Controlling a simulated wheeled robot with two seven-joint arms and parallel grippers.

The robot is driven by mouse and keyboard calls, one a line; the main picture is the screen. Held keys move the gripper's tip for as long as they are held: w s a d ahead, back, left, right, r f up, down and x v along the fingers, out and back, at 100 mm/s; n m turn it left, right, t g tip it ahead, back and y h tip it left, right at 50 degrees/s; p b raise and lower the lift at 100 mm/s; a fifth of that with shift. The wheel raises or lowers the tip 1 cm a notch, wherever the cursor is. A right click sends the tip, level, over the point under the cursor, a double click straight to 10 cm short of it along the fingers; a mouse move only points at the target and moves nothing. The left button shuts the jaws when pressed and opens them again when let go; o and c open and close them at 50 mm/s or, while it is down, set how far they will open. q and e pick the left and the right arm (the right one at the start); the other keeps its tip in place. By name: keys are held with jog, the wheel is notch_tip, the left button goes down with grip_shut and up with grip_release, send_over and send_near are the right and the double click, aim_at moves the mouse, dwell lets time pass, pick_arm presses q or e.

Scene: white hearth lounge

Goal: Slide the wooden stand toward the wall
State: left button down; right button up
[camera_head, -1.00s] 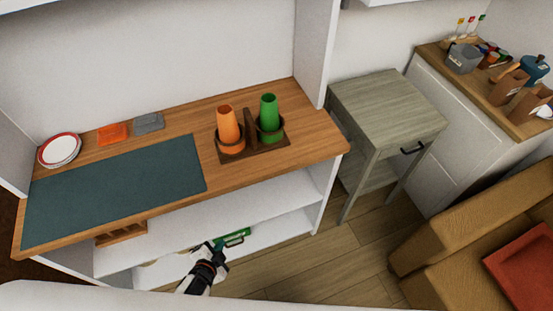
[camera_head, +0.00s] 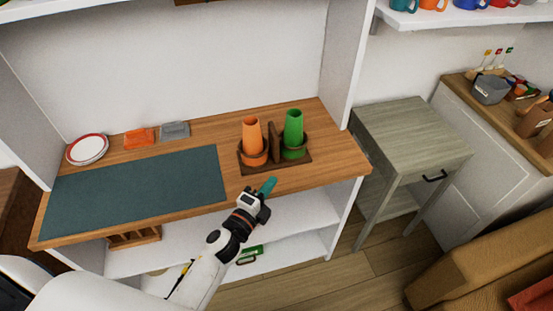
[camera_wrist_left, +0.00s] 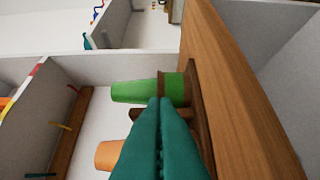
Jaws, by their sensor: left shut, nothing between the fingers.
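The wooden stand (camera_head: 276,146) is a brown two-place holder on the wooden counter (camera_head: 335,172). It holds an orange cup stack (camera_head: 252,137) at left and a green one (camera_head: 293,130) at right. My left gripper (camera_head: 269,186) has shut teal fingers with nothing between them. It is just in front of the stand, at the counter's front edge; whether it touches the stand I cannot tell. In the left wrist view the fingers (camera_wrist_left: 160,102) point toward the stand (camera_wrist_left: 195,108), covering part of it and of the orange cups. My right gripper is out of view.
The white wall (camera_head: 200,60) rises behind the counter, with clear counter between it and the stand. A dark mat (camera_head: 140,188), plates (camera_head: 88,149), an orange item (camera_head: 138,138) and a grey item (camera_head: 174,130) lie left. A white upright panel (camera_head: 347,70) bounds the right.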

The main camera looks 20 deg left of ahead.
pick_arm(q)
send_near(286, 148)
jog(key=d, duration=0.1)
jog(key=w+d, duration=0.1)
jog(key=d, duration=0.1)
jog(key=shift+w+r+p, duration=0.15)
jog(key=shift+r+p, duration=0.05)
jog(key=shift+p, duration=0.1)
jog(key=shift+w+a+f+p, duration=0.1)
jog(key=shift+w+a+p, duration=0.05)
jog(key=shift+w+a, duration=0.5)
jog(key=shift+w+a+f+p, duration=0.15)
jog(key=shift+w+a, duration=0.3)
jog(key=shift+w, duration=0.35)
jog(key=shift+r, duration=0.1)
jog(key=w+a+b, duration=0.1)
jog(key=w+a, duration=0.1)
jog(key=w, duration=0.1)
jog(key=w+a+b, duration=0.2)
jog(key=w, duration=0.1)
jog(key=w+a+b, duration=0.1)
jog(key=w+a, duration=0.1)
jog(key=w, duration=0.2)
jog(key=shift+a, duration=0.2)
jog(key=shift+w+a, duration=0.3)
jog(key=shift+w, duration=0.15)
